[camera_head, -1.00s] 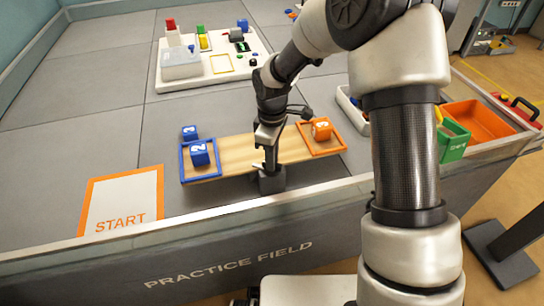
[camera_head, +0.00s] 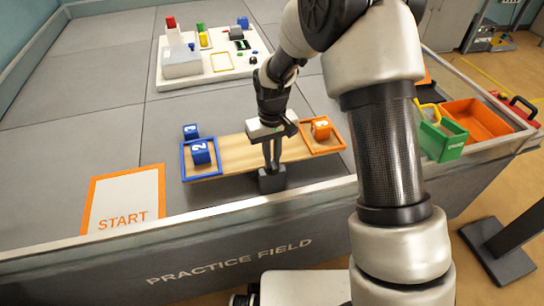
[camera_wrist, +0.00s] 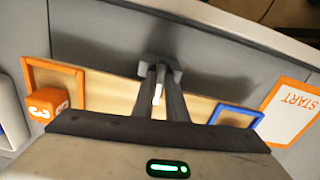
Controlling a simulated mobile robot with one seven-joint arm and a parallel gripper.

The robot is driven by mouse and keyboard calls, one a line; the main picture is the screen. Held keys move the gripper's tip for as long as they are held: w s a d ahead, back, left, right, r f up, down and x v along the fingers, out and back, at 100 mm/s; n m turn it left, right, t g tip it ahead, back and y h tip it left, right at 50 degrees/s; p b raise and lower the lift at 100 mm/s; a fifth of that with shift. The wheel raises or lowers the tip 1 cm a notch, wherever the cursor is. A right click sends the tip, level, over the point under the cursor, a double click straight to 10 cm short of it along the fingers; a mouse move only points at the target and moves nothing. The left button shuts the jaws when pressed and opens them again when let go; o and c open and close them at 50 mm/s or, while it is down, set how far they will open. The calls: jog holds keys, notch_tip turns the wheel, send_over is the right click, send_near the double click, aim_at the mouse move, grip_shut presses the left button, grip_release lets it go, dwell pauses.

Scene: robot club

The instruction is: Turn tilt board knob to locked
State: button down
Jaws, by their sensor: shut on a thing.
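The tilt board (camera_head: 235,157) is a wooden plank with a blue-framed tray (camera_head: 183,163) at its left end and an orange-framed tray (camera_head: 343,142) at its right. A dark grey block (camera_head: 272,181) stands at its near edge; a grey bracket shows there in the wrist view (camera_wrist: 172,68). My gripper (camera_head: 272,166) reaches down at this block, its fingers (camera_wrist: 160,76) close together. They are shut on the knob, a small pale piece (camera_wrist: 157,94) showing between them. The fingers hide most of the knob, and I cannot read any lock marking.
Blue number cubes (camera_head: 201,153) are at the blue tray, and an orange cube (camera_head: 321,129) sits in the orange one. A white START mat (camera_head: 124,198) lies left. The field's front wall (camera_head: 220,235) runs close by. A white console (camera_head: 212,75) stands behind; green and orange bins (camera_head: 443,140) are right.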

aim_at(272, 162)
jog(key=shift+m, duration=0.6)
jog(key=c, duration=1.8)
grip_release()
jog(key=shift+o, duration=0.2)
jog(key=shift+r, duration=0.1)
notch_tip(272, 162, up, 17)
jog(key=p, duration=0.3)
jog(key=shift+r+p, duration=0.15)
jog(key=shift+p, duration=0.2)
